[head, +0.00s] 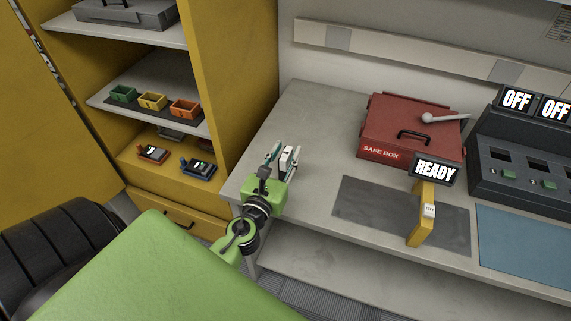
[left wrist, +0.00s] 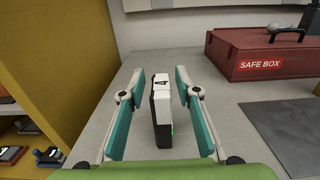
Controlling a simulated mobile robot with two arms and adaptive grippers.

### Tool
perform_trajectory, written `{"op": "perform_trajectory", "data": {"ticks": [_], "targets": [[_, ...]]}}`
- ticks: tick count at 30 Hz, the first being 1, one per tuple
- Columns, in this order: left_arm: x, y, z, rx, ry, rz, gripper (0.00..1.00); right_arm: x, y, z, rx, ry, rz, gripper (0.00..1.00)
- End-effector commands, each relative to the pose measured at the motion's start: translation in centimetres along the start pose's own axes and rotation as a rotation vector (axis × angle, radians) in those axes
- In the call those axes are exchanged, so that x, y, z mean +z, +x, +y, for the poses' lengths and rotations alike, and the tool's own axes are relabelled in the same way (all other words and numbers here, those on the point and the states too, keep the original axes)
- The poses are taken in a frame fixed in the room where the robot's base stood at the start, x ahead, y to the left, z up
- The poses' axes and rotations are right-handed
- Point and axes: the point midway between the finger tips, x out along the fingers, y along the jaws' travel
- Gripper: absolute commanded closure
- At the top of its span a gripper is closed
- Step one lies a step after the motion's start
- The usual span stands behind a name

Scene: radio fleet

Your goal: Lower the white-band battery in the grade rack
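A battery with a white top and side and a dark end face (left wrist: 163,118) is upright between the fingers of my left gripper (left wrist: 161,78), over the bench's left part. A dark mark like a 4 is on its top. Gaps show between the battery and both teal fingers, so the gripper is open around it. The battery also shows in the head view (head: 288,158), partly hidden by my left gripper (head: 280,155). Small green (head: 123,94), yellow (head: 153,101) and orange (head: 185,109) bins, possibly the grade rack, sit on the cabinet's middle shelf. My right gripper is out of view.
A red safe box (head: 410,130) stands at the bench's back. A yellow stand with a READY sign (head: 435,168) is on a dark mat (head: 365,212). A charger-like unit with OFF signs (head: 520,140) is right. Two handheld devices (head: 152,153) (head: 198,169) lie on the lower shelf.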

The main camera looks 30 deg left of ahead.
Motion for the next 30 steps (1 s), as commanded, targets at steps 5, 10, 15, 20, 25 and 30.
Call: {"op": "perform_trajectory", "data": {"ticks": [5,10,15,20,25,30], "targets": [[0.0,0.0,0.0,0.0,0.0,0.0,1.0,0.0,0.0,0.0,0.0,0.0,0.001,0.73],[0.1,0.0,0.0,0.0,0.0,-0.001,1.0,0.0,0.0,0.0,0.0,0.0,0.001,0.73],[0.4,0.0,0.0,0.0,0.0,-0.001,1.0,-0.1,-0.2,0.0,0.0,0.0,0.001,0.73],[1.6,0.0,0.0,-0.001,0.001,-0.002,1.0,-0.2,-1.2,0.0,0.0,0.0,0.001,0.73],[4.1,-0.1,-0.1,-0.002,0.001,-0.003,1.0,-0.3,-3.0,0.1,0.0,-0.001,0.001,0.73],[7.9,-3.4,-1.1,-0.004,-0.001,-0.002,1.0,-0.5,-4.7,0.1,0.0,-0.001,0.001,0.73]]}}
